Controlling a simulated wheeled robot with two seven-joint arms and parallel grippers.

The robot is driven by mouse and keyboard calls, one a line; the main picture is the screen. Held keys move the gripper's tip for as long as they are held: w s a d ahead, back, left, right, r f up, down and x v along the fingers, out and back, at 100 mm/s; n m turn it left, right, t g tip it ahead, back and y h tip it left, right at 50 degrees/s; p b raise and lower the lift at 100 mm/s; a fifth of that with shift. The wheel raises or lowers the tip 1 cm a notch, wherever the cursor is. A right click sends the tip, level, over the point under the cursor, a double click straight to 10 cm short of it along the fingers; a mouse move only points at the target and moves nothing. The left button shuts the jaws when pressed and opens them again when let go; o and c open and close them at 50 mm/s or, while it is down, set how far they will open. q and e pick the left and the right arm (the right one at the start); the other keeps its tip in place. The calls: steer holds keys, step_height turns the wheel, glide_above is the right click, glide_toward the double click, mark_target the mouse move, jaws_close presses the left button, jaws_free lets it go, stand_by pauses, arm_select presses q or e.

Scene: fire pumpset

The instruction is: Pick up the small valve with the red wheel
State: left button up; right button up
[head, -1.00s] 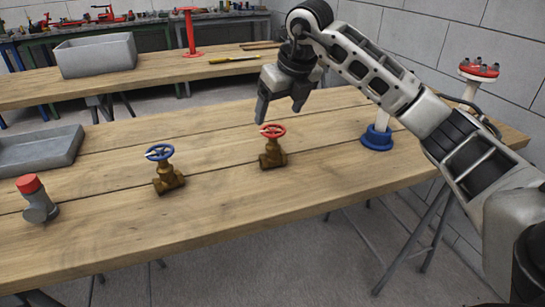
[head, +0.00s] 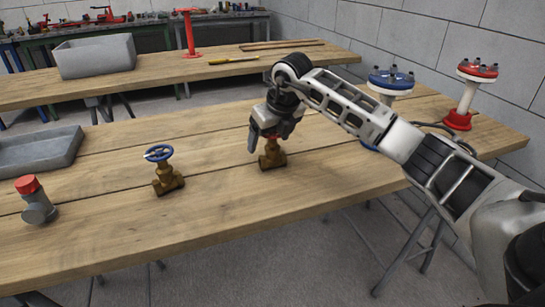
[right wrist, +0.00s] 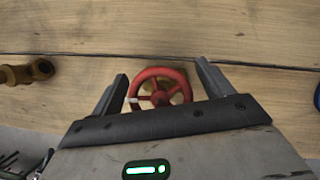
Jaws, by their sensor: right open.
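The small brass valve (head: 272,155) stands upright on the wooden table. In the head view its red wheel is hidden behind my right gripper (head: 268,138). In the right wrist view the red wheel (right wrist: 161,88) lies between the two fingers of my right gripper (right wrist: 160,85). The fingers are open, one on each side of the wheel, and not closed on it. A second brass valve with a blue wheel (head: 159,153) stands to the left on the same table. My left gripper is not in view.
A grey pipe fitting with a red cap (head: 38,204) and a grey tray (head: 40,150) are at the left of the table. Blue (head: 391,80) and red (head: 478,70) flanged pieces stand at the right. The table front is clear.

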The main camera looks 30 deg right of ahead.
steer(key=c, duration=1.4)
steer(key=shift+r, duration=0.1)
jaws_close()
